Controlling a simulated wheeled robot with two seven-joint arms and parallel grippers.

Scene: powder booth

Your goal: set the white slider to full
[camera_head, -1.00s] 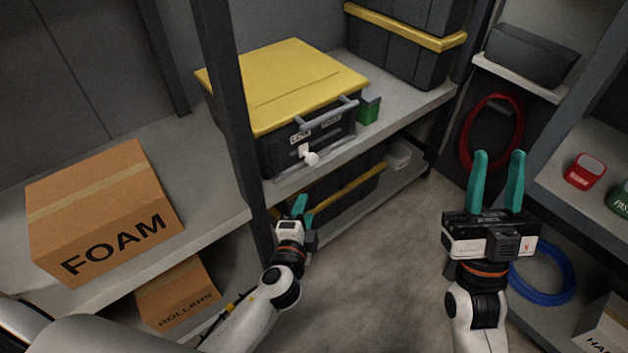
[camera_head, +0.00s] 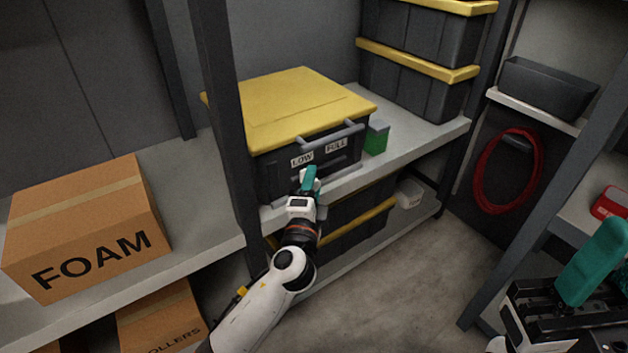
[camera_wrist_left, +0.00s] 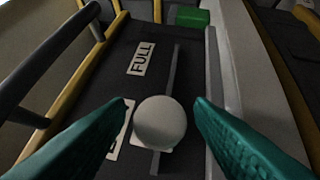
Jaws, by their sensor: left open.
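The white slider's round knob (camera_wrist_left: 160,123) shows in the left wrist view, on a dark slot in the front of a black case. It sits beside a mostly hidden label, at the end of the slot away from the FULL label (camera_wrist_left: 142,58). In the head view the LOW label (camera_head: 302,159) and FULL label (camera_head: 336,145) show, but my left gripper (camera_head: 308,180) hides the knob. My left gripper is open, with one finger on each side of the knob; contact cannot be told. My right gripper (camera_head: 590,270) is partly cut off at the lower right.
The case has a yellow lid (camera_head: 300,105) and a grey handle bar (camera_head: 335,137) above the labels. A green box (camera_head: 376,140) stands right of it. A dark shelf post (camera_head: 225,100) rises to its left. A FOAM carton (camera_head: 85,230) is farther left.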

